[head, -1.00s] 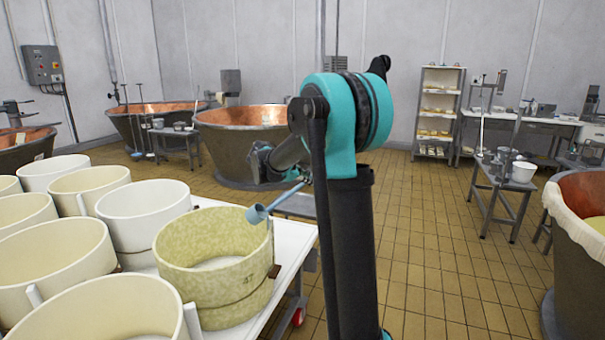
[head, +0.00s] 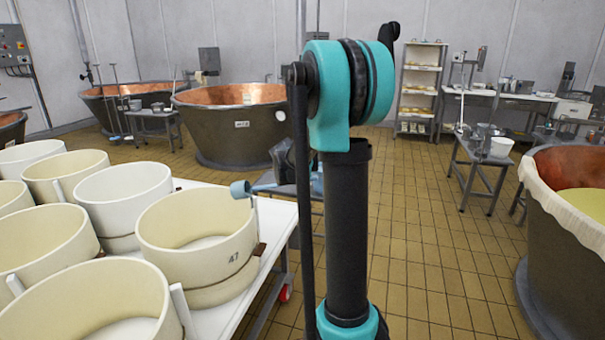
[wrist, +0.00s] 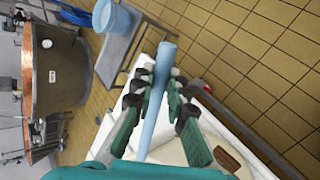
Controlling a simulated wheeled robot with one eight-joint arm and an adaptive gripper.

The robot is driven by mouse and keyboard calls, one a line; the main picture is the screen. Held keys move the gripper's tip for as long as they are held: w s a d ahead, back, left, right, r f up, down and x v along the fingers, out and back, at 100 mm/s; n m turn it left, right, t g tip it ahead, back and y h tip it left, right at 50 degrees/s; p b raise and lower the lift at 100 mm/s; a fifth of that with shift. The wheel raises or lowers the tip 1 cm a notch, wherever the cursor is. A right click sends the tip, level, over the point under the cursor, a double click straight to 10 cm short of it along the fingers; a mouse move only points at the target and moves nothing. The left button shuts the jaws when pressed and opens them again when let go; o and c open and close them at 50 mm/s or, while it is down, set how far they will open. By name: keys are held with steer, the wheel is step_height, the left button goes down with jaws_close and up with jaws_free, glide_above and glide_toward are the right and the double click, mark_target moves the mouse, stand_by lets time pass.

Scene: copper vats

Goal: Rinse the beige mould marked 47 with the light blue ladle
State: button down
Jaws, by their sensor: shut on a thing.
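My gripper (wrist: 152,92) is shut on the ladle's handle (wrist: 158,80) in the wrist view. In the head view my arm hides part of the gripper and handle.
Several other pale moulds (head: 122,203) crowd the table (head: 272,222) to the left. A light blue bucket (wrist: 116,18) stands on a grey stand (wrist: 112,60) beyond the table. Copper vats (head: 232,130) stand behind; another (head: 570,215) is at right.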

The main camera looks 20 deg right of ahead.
step_height(320, 180, down, 8)
steer(key=d+m+t+y, duration=0.1)
steer(key=y, duration=0.2)
steer(key=shift+s+d+f+m+t, duration=0.2)
steer(key=shift+s+f+m+t, duration=0.1)
steer(key=shift+s+m, duration=0.1)
stand_by(0.7)
